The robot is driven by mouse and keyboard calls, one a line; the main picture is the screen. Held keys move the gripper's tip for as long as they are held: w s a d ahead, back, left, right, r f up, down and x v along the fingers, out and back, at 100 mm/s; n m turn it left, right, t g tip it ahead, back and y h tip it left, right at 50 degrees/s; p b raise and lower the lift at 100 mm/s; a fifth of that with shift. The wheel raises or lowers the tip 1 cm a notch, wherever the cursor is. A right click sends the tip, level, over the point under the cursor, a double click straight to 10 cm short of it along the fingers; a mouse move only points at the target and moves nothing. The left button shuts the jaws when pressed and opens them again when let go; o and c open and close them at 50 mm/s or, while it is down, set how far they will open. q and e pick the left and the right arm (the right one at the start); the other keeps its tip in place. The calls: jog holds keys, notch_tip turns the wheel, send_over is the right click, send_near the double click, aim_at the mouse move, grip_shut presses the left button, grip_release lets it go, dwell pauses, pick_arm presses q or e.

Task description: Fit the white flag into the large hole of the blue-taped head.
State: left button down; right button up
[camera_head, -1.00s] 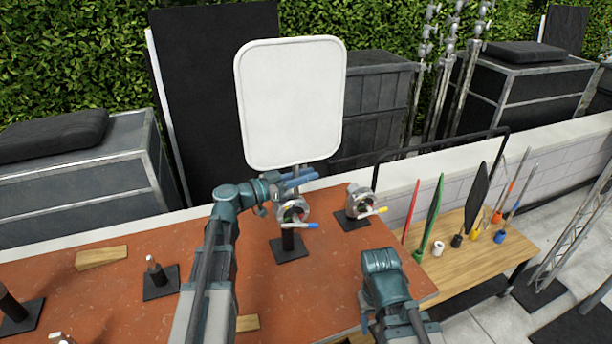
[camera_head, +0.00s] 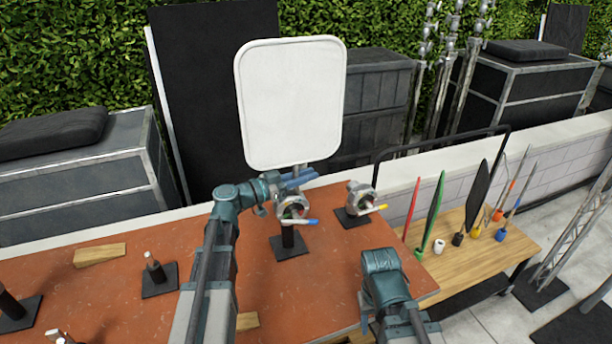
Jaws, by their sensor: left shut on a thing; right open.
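The white flag (camera_head: 291,102) is a large rounded white panel, held upright above the table. My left gripper (camera_head: 300,178) is shut on its short rod below the panel. The blue-taped head (camera_head: 292,207), a round metal clamp with a blue-tipped handle, stands on a black post and plate just below that gripper. The gripper and arm cover the lower rod, so I cannot tell whether the rod is in the large hole. My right gripper (camera_head: 366,318) is low at the table's front right, empty and apart from the heads; its fingers are mostly hidden.
A second head (camera_head: 361,198) with a yellow-tipped handle stands close to the right. The red-brown table (camera_head: 130,305) also carries a wooden wedge (camera_head: 100,255) and black-based posts (camera_head: 158,277). A side table (camera_head: 470,245) holds several colored rods. Dark cases stand behind.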

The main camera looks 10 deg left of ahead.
pick_arm(q)
jog(key=shift+f, duration=0.15)
jog(key=c, duration=0.7)
grip_release()
jog(key=shift+c, duration=0.2)
jog(key=v, duration=1.3)
jog(key=shift+s+a, duration=0.3)
